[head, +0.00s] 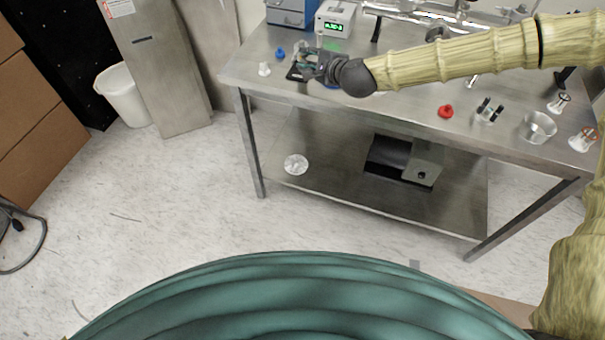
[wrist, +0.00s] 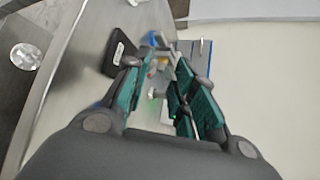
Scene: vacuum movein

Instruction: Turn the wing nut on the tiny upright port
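My gripper (head: 304,64) is over the left end of the steel workbench, low near the tabletop. In the wrist view my gripper (wrist: 159,68) shows two teal-padded fingers with a clear gap between them. Small pale metal fittings (wrist: 155,92) show in that gap, and I cannot tell whether any finger touches them. The tiny upright port and its wing nut are too small and too much covered by the fingers to tell apart. A flat black box (wrist: 120,52) lies just left of the fingers, and it also shows in the head view (head: 296,75).
A display unit (head: 335,19), blue box (head: 290,13) and metal piping (head: 420,14) stand behind.

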